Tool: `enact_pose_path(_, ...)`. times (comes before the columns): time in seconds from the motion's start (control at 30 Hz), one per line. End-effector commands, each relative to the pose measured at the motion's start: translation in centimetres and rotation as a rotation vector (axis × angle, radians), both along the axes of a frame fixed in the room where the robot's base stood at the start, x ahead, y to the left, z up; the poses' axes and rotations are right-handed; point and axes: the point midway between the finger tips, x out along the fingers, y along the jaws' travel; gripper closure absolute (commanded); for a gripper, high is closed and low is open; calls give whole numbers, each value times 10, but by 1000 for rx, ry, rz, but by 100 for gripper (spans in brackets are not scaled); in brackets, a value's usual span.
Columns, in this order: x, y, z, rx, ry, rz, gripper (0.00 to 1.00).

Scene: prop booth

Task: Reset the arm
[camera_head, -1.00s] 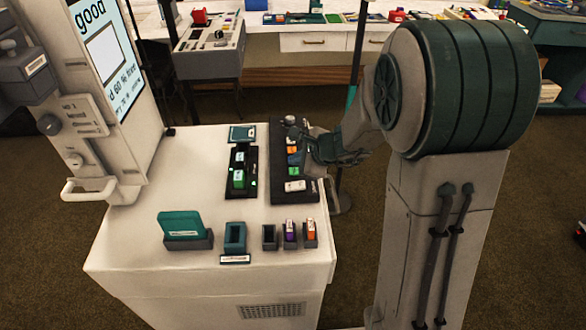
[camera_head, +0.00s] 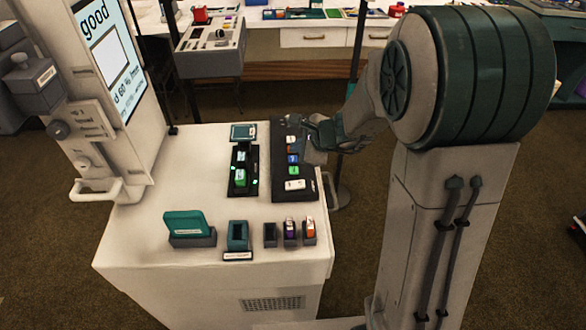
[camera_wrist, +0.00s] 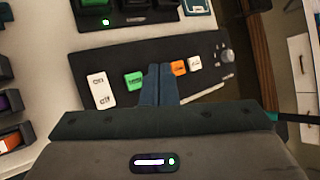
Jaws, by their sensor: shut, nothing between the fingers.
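My gripper (camera_head: 307,151) hangs over the right side of the dark mat (camera_head: 278,187) on the white counter, at the end of my bent arm. In the wrist view its two fingers (camera_wrist: 160,72) are together with nothing between them. They hide part of the mat (camera_wrist: 135,52). The fingers appear over the row of small blocks, between a green block (camera_wrist: 134,81) and an orange block (camera_wrist: 179,67). A white block (camera_wrist: 101,89) lies at the left end. Whether the fingers touch the mat cannot be told.
A black tray with a green block (camera_head: 240,177) lies left of the mat. A teal box (camera_head: 187,223) and several small holders (camera_head: 270,235) stand along the counter's front. A screen machine (camera_head: 97,125) rises at the left. A round knob (camera_wrist: 227,56) sits at the mat's far end.

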Motion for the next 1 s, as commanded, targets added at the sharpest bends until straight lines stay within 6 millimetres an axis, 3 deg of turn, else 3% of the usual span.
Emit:
enact_pose_path(0.23, -1, 0, 1, -1, -1, 4, 100)
enact_pose_path(0.37, -12, 2, 15, -30, -26, 73, 100)
enact_pose_path(0.47, -33, 5, 36, -93, -68, 205, 100)
enact_pose_path(0.67, -97, 1, 75, -301, -165, 564, 100)
enact_pose_path(0.87, -161, -23, 99, -560, -219, 906, 100)
enact_pose_path(1.0, -201, -50, 111, -761, -218, 1121, 100)
